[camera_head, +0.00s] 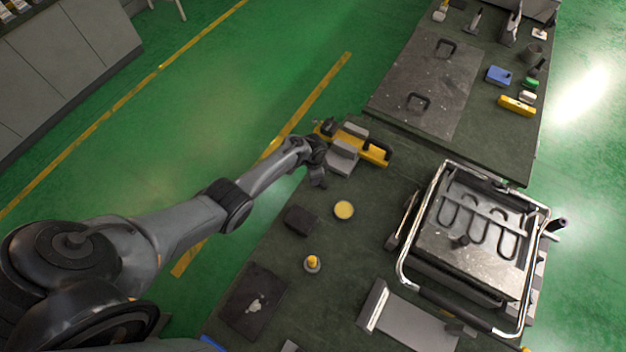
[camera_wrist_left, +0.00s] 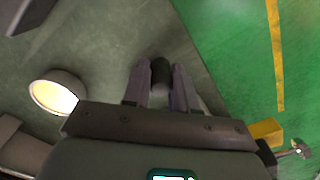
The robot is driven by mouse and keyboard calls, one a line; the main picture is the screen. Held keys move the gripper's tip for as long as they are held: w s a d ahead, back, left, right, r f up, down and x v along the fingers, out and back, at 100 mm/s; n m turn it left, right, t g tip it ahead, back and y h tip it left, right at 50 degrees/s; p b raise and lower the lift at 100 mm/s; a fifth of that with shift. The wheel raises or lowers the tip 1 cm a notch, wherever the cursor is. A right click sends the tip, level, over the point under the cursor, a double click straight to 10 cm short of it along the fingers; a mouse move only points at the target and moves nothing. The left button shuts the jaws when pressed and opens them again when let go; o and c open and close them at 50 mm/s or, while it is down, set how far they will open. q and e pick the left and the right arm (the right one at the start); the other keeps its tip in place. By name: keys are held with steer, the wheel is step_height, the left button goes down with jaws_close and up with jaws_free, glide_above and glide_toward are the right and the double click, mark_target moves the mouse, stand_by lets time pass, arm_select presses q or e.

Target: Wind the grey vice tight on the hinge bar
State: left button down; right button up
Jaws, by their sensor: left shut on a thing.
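The grey vice (camera_head: 343,160) stands at the table's back left edge, its grey blocks against a yellow bar with black fittings (camera_head: 374,150), which looks like the hinge bar. My left gripper (camera_head: 318,180) is beside the vice, on its left front side, pointing down. In the left wrist view its two fingers (camera_wrist_left: 160,94) are shut on a dark, rounded handle piece (camera_wrist_left: 160,72). How this piece joins the vice is hidden by the gripper. A yellow part (camera_wrist_left: 266,130) shows at the lower right there. The gap between vice jaws and bar cannot be made out. My right gripper is not in view.
A yellow-topped round tin (camera_head: 344,210) and a dark block (camera_head: 300,220) stand in front of the vice. A chrome-framed heating unit (camera_head: 470,250) fills the table's right side. A grey plate with an upright end (camera_head: 410,322) lies at the front. Green floor lies left of the table.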

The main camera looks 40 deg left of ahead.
arm_select(q)
steer(key=m, duration=0.1)
steer(key=w+m+b, duration=0.1)
steer(key=m, duration=0.1)
steer(key=m+b, duration=0.1)
steer(key=shift+w+a+f, duration=0.15)
steer(key=shift+w+a, duration=0.1)
steer(key=shift+w, duration=0.05)
steer(key=shift+w+d+m+b, duration=0.1)
steer(key=shift+w+m+b, duration=0.25)
steer(key=shift+m, duration=0.35)
steer(key=shift+w+m+b, duration=0.15)
steer(key=shift+m+b, duration=0.25)
steer(key=shift+m, duration=0.3)
steer(key=c, duration=0.9)
jaws_free()
step_height(320, 180, up, 11)
steer(key=p, duration=0.4)
steer(key=shift+p, duration=0.3)
